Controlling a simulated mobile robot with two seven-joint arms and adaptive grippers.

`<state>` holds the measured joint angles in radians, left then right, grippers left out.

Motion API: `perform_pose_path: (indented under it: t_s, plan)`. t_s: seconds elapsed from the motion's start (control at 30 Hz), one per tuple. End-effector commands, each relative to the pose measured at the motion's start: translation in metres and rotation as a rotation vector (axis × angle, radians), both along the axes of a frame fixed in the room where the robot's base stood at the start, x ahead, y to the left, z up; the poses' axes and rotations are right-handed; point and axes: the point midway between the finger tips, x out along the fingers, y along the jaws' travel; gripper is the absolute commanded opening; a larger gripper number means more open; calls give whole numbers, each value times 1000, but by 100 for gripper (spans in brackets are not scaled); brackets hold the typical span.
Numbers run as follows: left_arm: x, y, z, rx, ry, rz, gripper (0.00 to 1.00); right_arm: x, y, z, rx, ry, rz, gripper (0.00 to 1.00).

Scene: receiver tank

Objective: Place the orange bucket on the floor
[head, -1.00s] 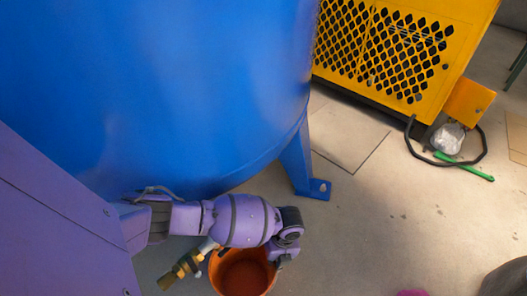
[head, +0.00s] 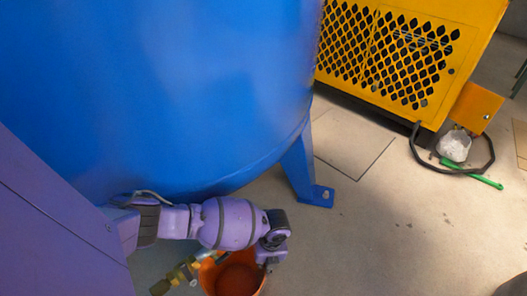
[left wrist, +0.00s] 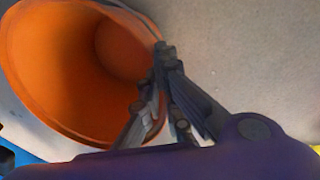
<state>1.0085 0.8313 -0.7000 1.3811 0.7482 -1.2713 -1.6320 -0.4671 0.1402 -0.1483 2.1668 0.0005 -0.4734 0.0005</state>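The orange bucket (head: 236,279) is at the bottom of the head view, its mouth facing up and its lower part cut off by the frame. My left gripper (head: 265,263) is at the right side of its rim. In the left wrist view the bucket (left wrist: 60,70) fills the upper left, and the gripper's fingers (left wrist: 153,85) are closed on its rim. The inside looks empty. I cannot tell whether the bucket's base touches the floor (head: 385,235). My right gripper is not in view.
A big blue tank (head: 170,90) with a leg (head: 305,170) stands close above the arm. A brass valve (head: 180,273) is just left of the bucket. A yellow machine (head: 400,55), a black hose (head: 490,150) and a green-handled tool (head: 485,181) are at right. The middle floor is clear.

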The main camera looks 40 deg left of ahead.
Motion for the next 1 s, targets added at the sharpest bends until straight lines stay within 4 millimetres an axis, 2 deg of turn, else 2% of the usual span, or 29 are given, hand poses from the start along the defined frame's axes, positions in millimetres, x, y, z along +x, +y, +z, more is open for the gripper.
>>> perform_pose_path:
  t_s: [0.03, 0.2, 0.57, 0.67, 1.0]
  plan:
    - [0, 0, -2, 0, 1, -1, 4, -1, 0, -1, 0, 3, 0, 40]
    - [0, 0, -1, 0, 0, 0, 23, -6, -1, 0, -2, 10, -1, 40]
    - [0, 0, 4, 0, 0, 0, 23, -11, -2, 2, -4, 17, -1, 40]
    - [2, -1, 17, 1, -2, 0, 23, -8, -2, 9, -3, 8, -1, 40]
    - [10, -8, 91, 0, -5, -1, 23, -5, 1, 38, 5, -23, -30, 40]
